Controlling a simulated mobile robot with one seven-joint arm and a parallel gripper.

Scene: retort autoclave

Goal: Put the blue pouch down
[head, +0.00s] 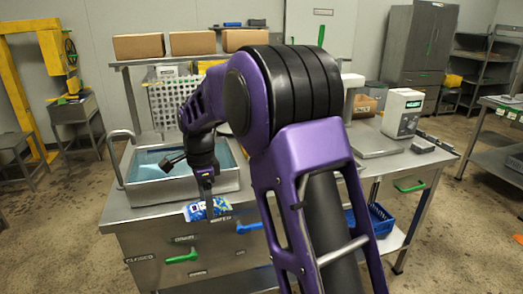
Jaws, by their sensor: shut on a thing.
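My gripper (208,212) points down near the front edge of the steel counter and is shut on the blue pouch (193,212). The pouch is blue with white and a little yellow. It shows on both sides of the fingers, overlapping the counter's front edge in the head view. I cannot tell whether it touches the counter or hangs just above it. My arm hides part of the counter to the right of the gripper.
A steel basin (135,192) with bluish content stands behind the gripper. A perforated white crate (172,102) is behind it, under a shelf with cardboard boxes (139,46). A blue basket (381,221) sits below the counter.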

